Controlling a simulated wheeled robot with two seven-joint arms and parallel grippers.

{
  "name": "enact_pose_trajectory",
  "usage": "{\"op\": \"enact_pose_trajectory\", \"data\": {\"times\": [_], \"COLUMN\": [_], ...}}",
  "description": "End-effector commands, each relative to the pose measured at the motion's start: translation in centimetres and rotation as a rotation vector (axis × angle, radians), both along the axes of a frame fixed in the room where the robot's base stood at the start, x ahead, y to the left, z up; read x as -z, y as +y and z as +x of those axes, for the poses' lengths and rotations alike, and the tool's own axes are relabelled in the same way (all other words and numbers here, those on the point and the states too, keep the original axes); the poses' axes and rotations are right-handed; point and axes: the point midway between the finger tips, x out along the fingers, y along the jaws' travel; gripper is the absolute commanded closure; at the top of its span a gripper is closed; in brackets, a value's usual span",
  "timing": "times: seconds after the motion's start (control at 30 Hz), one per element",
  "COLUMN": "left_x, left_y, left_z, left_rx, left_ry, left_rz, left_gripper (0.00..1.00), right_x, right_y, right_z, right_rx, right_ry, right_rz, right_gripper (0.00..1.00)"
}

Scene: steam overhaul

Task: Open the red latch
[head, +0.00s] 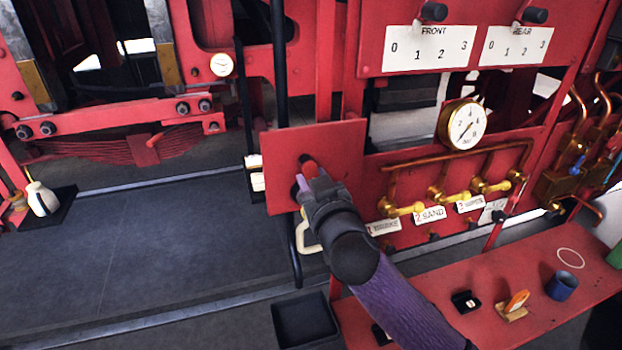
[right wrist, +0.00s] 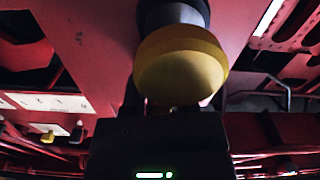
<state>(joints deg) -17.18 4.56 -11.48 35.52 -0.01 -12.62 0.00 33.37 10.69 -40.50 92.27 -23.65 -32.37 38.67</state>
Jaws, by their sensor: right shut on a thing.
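The red latch (head: 309,167) is a short red knob with a dark collar on a red square plate (head: 340,150), in the middle of the head view. My right gripper (head: 303,184) reaches up to it from the lower right and is shut on it; the arm and gripper body hide part of the plate and the finger contact. In the right wrist view, a rounded yellow end on a dark stem (right wrist: 180,70) shows close above the black gripper body; I cannot tell what it belongs to. My left gripper is not in view.
A brass gauge (head: 462,125) and brass valves (head: 405,210) over numbered labels are right of the plate. A dark vertical pipe (head: 281,70) rises behind it. A red bench (head: 540,270) holds a blue mug (head: 562,286).

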Motion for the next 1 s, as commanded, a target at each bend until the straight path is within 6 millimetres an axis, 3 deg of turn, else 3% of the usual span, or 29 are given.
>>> {"op": "enact_pose_trajectory", "data": {"times": [1.0], "left_x": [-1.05], "left_y": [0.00], "left_z": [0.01], "left_rx": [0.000], "left_ry": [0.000], "left_rz": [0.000], "left_gripper": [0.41], "right_x": [-0.52], "right_y": [-0.67], "right_z": [0.27], "right_rx": [0.005], "right_ry": [-0.060], "right_rz": [-0.172], "right_gripper": [1.00]}}
